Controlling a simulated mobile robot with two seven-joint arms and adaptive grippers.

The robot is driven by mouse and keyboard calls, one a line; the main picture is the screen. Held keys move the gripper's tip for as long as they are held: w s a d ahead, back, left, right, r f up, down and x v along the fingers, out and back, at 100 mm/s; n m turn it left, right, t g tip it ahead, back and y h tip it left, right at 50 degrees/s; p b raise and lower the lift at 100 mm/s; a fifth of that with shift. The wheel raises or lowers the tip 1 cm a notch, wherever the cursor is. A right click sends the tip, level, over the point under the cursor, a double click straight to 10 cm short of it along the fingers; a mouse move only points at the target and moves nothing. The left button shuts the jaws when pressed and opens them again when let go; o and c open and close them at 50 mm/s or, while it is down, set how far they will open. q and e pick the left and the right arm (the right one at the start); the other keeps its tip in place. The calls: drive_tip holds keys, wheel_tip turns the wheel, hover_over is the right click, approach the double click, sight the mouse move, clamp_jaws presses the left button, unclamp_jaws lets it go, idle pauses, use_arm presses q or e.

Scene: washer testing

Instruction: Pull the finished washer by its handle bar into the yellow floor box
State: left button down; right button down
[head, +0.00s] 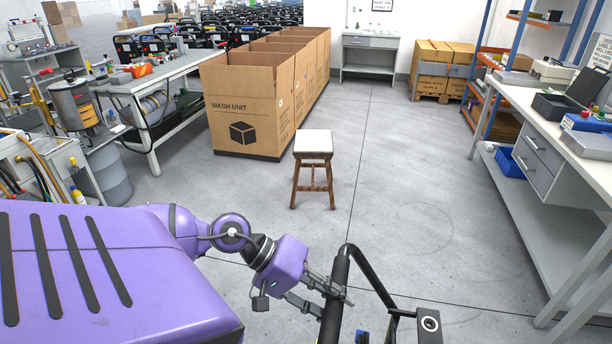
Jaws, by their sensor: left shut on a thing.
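The washer's black handle bar (362,268) rises from the bottom edge of the head view, right of centre. It is a bent tube with a grey-topped block (429,322) beside it. My left gripper (334,303) reaches in from the left and is shut on the left side of the handle bar. Most of the washer lies below the picture, so its body is hidden. I see no yellow floor box outline; only a small yellow strip shows beside the bar at the bottom edge, and I cannot tell what it is. My right gripper is not in view.
A wooden stool (313,146) stands on the open floor ahead. Tall cardboard boxes (243,105) stand behind it at left. Workbenches line the left (160,75) and right (545,130). The grey floor (400,190) between stool and right bench is clear.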

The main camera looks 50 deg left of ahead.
use_arm(q)
drive_tip(key=s+a, duration=0.2)
drive_tip(key=a, duration=0.3)
drive_tip(key=shift+s+a+p, duration=0.2)
drive_tip(key=shift+s+p, duration=0.15)
drive_tip(key=shift+s, duration=0.05)
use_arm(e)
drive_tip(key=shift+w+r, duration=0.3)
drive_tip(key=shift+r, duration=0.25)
use_arm(q)
drive_tip(key=c, duration=1.1)
unclamp_jaws()
drive_tip(key=shift+f, duration=0.1)
drive_tip(key=o, duration=1.1)
drive_tip(key=shift+d, duration=0.1)
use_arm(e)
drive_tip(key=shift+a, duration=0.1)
use_arm(q)
drive_tip(key=p+v, duration=0.3)
drive_tip(key=v, duration=0.6)
drive_tip(key=shift+p, duration=0.4)
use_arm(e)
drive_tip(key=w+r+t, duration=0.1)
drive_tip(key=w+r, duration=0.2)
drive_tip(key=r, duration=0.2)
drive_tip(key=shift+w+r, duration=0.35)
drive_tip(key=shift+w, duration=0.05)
